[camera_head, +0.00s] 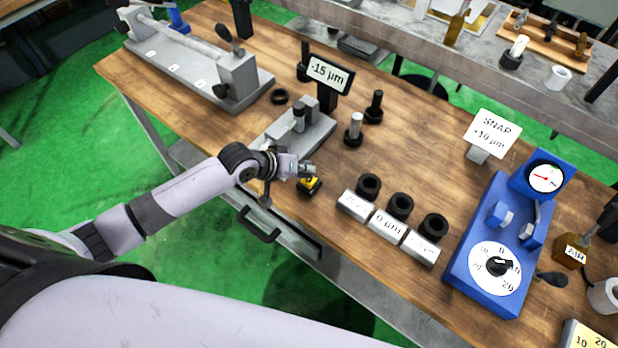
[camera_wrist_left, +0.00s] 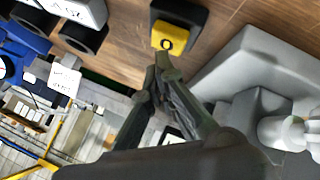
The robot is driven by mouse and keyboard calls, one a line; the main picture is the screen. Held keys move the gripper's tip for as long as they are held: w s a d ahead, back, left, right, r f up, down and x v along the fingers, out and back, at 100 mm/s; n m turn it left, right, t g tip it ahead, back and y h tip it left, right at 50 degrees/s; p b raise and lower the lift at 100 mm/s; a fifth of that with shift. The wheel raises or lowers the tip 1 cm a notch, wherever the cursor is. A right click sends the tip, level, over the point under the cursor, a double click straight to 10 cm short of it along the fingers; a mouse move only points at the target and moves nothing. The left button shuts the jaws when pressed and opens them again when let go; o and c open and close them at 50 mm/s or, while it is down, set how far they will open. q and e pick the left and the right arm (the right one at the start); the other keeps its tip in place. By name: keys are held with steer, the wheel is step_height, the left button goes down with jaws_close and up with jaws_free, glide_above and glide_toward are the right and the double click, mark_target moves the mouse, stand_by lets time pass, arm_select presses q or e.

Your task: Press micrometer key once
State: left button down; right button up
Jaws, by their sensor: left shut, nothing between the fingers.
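The micrometer key is a yellow button (camera_head: 311,183) on a small black base, on the wooden bench in front of the grey micrometer stand (camera_head: 312,137). In the left wrist view the yellow button (camera_wrist_left: 177,40) carries a dark ring-shaped mark. My left gripper (camera_head: 308,170) is shut and empty, right beside the button. In the wrist view its fingertips (camera_wrist_left: 162,60) meet close to the button's near edge; I cannot tell whether they touch it. The display (camera_head: 330,74) above the stand reads -15 µm. My right gripper is not in view.
Several black rings (camera_head: 400,206) stand behind white labelled blocks (camera_head: 388,225) to the right of the key. A blue gauge (camera_head: 500,260) with a dial is farther right. Dark-based pins (camera_head: 354,130) stand behind. A long grey fixture (camera_head: 190,65) lies at the back left.

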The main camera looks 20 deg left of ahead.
arm_select(q)
steer(key=shift+f, duration=0.1)
stand_by(0.3)
steer(key=shift+f, duration=0.6)
stand_by(0.3)
steer(key=shift+r, duration=0.1)
steer(key=shift+r+p, duration=0.95)
step_height(320, 180, up, 5)
steer(key=p, duration=0.5)
stand_by(0.8)
